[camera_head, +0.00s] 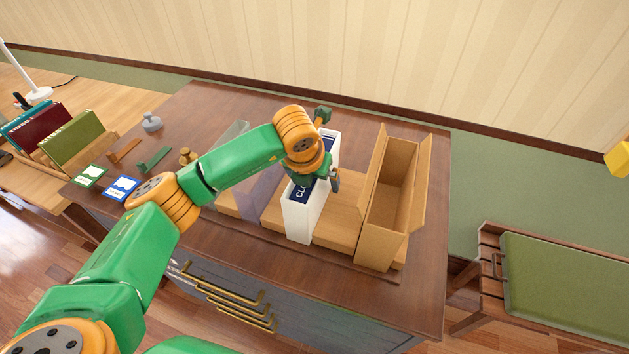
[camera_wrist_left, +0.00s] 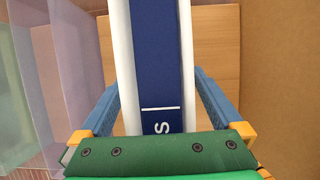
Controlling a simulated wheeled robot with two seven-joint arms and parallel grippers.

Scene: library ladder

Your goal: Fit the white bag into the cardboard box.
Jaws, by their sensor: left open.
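In the left wrist view the gripper's blue fingers (camera_wrist_left: 160,104) are open on either side of the bag (camera_wrist_left: 119,60), with a gap visible on each side. My right gripper is not seen.
Translucent purple and pale dividers (camera_head: 236,190) stand left of the bag. Blue (camera_head: 121,188) and green (camera_head: 90,176) cards, a grey weight (camera_head: 151,121) and small items lie on the left of the dark table (camera_head: 215,102). A green-topped bench (camera_head: 565,280) is at right.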

